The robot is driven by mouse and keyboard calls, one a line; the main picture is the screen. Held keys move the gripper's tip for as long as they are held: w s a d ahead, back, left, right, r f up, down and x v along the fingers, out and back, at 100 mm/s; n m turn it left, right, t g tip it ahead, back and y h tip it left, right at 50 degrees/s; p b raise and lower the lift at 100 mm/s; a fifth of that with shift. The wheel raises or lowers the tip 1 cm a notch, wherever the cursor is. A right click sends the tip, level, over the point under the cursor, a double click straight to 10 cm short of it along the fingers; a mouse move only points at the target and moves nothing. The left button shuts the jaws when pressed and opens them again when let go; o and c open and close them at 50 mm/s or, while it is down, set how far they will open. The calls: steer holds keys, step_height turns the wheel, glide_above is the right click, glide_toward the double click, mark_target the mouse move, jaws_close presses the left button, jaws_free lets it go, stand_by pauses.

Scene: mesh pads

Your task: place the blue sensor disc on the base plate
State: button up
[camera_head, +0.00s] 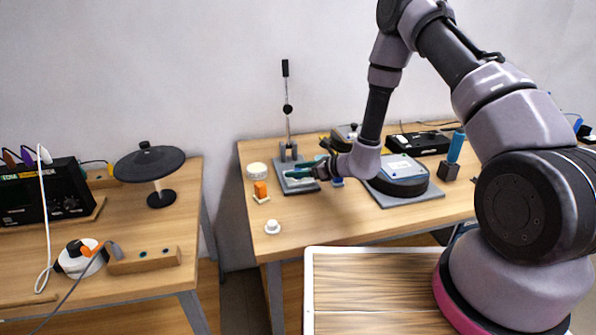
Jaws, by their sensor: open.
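My gripper (302,174) reaches in from the right and points left, low over the grey base plate (300,188) of an upright lever stand. Teal parts show at its tip; they are too small to tell as fingers or a separate thing. The jaws are open. A small blue piece (338,182) shows just below my wrist, partly hidden by the arm; I cannot tell whether it is the blue sensor disc. A second grey plate (425,195) lies to the right under a round black device with a pale top (403,167).
The lever stand (288,105) rises behind my gripper. A white round pad (257,170), an orange block (261,189) and a white knob (272,227) stand at the left. A blue-handled tool (456,146) stands right. The table front (340,225) is clear.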

steer(key=v, duration=1.2)
steer(key=s+r+n+g, duration=0.35)
steer(key=r+n, duration=0.25)
steer(key=r, duration=0.5)
steer(key=s+r+n+g, duration=0.2)
steer(key=s+r+n, duration=0.3)
steer(key=r, duration=0.6)
steer(key=s+d+r+n+t+h, duration=0.3)
steer(key=s+d+r+n+h, duration=0.1)
steer(key=d+r, duration=0.4)
steer(key=s+d+r+n+t+h, duration=0.3)
steer(key=s+d+r+n+h, duration=0.1)
steer(key=s+d+r, duration=0.3)
steer(key=shift+s+d+r+n+h, duration=0.35)
steer(key=shift+s+d+h, duration=0.55)
steer(key=shift+s+d, duration=0.25)
steer(key=shift+w, duration=0.1)
